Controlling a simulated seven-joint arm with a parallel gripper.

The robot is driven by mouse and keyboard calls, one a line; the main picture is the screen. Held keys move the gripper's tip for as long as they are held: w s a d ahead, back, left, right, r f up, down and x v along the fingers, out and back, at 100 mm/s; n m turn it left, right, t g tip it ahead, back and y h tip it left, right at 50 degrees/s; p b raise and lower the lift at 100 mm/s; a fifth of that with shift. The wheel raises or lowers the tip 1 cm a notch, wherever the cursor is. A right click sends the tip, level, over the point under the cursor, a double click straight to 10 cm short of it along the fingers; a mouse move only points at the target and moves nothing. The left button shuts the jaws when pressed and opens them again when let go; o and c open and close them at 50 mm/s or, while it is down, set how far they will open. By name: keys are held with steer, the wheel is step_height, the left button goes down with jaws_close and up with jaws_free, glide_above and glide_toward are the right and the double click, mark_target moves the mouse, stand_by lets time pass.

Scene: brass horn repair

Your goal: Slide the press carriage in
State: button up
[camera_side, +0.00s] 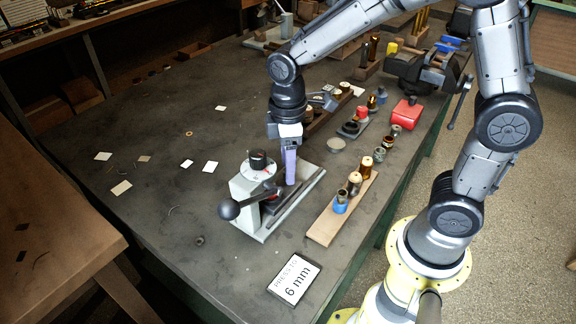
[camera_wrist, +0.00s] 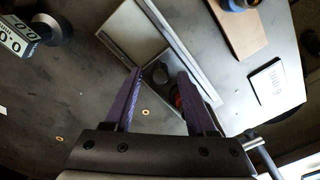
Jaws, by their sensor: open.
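The press (camera_side: 250,186) is a grey block on a flat base, with a black knob on top and a black lever ending in a ball. Its base plate and rails (camera_side: 296,203) extend to the right; they also show in the wrist view (camera_wrist: 183,45). My gripper (camera_side: 290,183) points down over this base, just right of the press block. In the wrist view its purple fingers (camera_wrist: 160,90) are apart. A dark and metal part with a spot of red (camera_wrist: 163,76) shows between and beyond them, perhaps the carriage; I cannot tell whether they touch it.
A wooden board (camera_side: 325,228) with several small brass, steel and blue-based pieces stands right of the press. A card reading 6 mm (camera_side: 293,279) lies in front. A red box (camera_side: 406,113) and a vise (camera_side: 425,70) are farther back. The table's left side is mostly clear.

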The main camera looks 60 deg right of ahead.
steer(key=shift+f, duration=0.5)
jaws_close()
stand_by(1.2)
